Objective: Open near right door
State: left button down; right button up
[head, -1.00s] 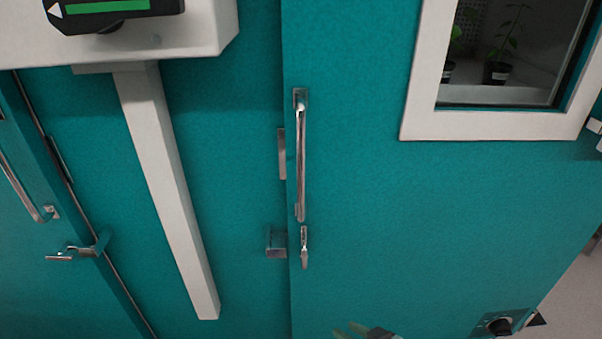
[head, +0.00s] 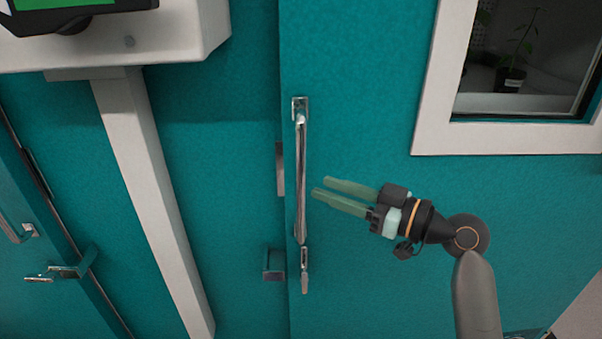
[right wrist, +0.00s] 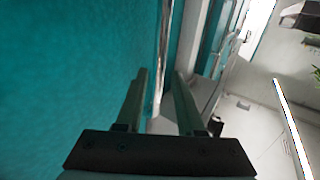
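The near right door (head: 370,235) is a teal panel with a window, and it looks shut. Its long upright metal handle (head: 300,175) is on its left edge, with a small latch lever (head: 305,270) below. My right gripper (head: 320,187) is just right of the handle in the head view, fingers pointing left towards it. In the right wrist view the gripper (right wrist: 160,80) has its two green fingers apart with nothing held, and the handle (right wrist: 165,45) shows ahead between them. Whether a finger touches the handle cannot be told. My left gripper is not in view.
A white post (head: 150,190) and a white box with a dark display (head: 75,15) stand left of the handle. Another teal door with a lever (head: 60,272) is at far left. A potted plant (head: 510,75) shows through the window (head: 530,60).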

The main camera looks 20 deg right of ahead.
aim_at(301, 179)
jog(key=p+x, duration=0.1)
jog(key=x, duration=0.5)
jog(key=shift+w+a, duration=0.15)
jog(key=shift+w, duration=0.1)
grip_shut()
dwell(1.2)
